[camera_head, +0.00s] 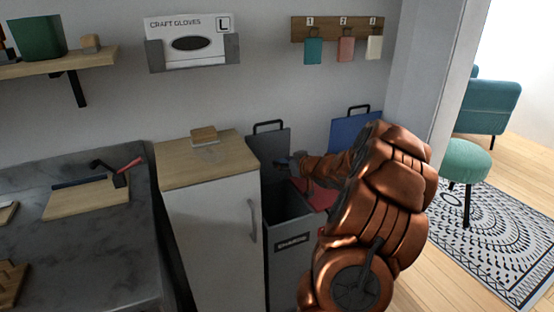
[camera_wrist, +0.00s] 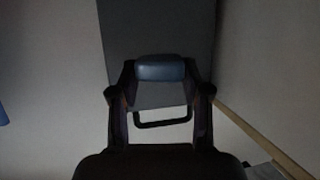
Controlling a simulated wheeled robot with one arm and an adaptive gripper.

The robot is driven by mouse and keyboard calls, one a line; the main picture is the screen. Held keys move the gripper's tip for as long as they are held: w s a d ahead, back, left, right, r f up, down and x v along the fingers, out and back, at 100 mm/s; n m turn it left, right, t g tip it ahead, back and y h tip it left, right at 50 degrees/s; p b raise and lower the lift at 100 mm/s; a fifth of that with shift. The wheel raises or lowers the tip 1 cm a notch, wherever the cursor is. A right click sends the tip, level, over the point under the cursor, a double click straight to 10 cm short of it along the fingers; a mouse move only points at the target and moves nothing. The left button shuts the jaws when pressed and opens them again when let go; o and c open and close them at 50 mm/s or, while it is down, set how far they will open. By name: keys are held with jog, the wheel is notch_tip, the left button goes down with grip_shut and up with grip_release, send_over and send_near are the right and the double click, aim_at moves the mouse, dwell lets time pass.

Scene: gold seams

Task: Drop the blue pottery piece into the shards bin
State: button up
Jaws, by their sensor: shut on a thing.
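The blue pottery piece (camera_wrist: 161,68) is a small rounded blue block held between the two dark fingers in the wrist view. My gripper (camera_head: 289,162) is shut on it. In the head view my gripper is in front of the raised grey lid (camera_head: 268,148), above the open grey bin (camera_head: 288,250). The bin has a dark label on its front, too small to read surely. The raised lid also fills the background of the wrist view (camera_wrist: 158,28), with its handle below the piece. My copper arm hides part of the area to the right of the bin.
A white cabinet (camera_head: 212,235) with a wooden top stands left of the bin. A red lid (camera_head: 318,194) and a raised blue lid (camera_head: 352,130) show to the right, partly behind my arm. A dark counter (camera_head: 95,245) is at far left.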

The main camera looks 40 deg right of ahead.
jog(key=shift+s, duration=0.2)
jog(key=shift+w, duration=0.1)
jog(key=shift+f, duration=0.2)
notch_tip(320, 180, down, 6)
jog(key=b, duration=0.7)
jog(key=shift+r, duration=0.2)
jog(key=o, duration=1.2)
jog(key=shift+v, duration=6.05)
